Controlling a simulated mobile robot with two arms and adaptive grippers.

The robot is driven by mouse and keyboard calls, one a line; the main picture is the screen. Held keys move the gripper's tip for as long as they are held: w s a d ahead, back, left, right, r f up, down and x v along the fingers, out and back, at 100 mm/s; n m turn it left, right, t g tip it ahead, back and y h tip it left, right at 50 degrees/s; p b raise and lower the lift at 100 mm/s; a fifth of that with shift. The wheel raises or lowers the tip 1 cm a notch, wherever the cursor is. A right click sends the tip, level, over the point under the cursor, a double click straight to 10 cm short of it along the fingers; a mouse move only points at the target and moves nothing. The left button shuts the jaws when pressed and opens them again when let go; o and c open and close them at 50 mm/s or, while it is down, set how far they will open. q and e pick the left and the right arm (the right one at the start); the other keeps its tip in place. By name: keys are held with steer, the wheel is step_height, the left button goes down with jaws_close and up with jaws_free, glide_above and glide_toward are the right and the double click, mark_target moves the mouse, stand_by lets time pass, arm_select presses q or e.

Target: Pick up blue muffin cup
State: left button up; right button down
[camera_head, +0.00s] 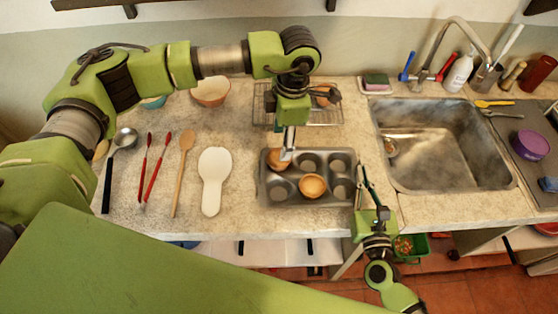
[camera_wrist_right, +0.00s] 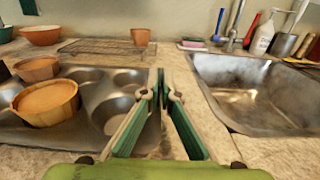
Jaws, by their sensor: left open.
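No clearly blue muffin cup shows. The muffin tin (camera_head: 270,198) on the counter holds two orange-brown cups: a front cup (camera_head: 312,186) and a back-left cup (camera_head: 278,158). The front cup also shows in the right wrist view (camera_wrist_right: 46,103), with a tan top. My left gripper (camera_head: 287,153) points down at the back-left cup and partly covers it; I cannot tell whether it touches. It is open. My right gripper (camera_head: 362,168) is at the tin's right edge, with its fingertips together and nothing between them (camera_wrist_right: 160,75).
A wire rack (camera_head: 333,117) behind the tin carries another orange-brown cup (camera_wrist_right: 140,37). A teal bowl (camera_head: 154,102) is partly hidden by my left arm, beside an orange bowl (camera_head: 210,92). Utensils and a white spoon rest (camera_head: 214,180) lie left. The sink (camera_head: 445,145) is right.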

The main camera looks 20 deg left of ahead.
mark_target(278, 162)
arm_select(q)
steer(key=s+d+r+n+t+y, duration=0.1)
steer(key=d+n, duration=0.1)
steer(key=n, duration=1.1)
steer(key=d+r+n+t+y, duration=0.1)
steer(key=d+n+y, duration=0.1)
steer(key=n, duration=1)
steer(key=x, duration=1.1)
steer(key=shift+s+a+f, duration=0.2)
steer(key=shift+a+f, duration=0.05)
steer(key=shift+a, duration=0.15)
steer(key=c, duration=0.7)
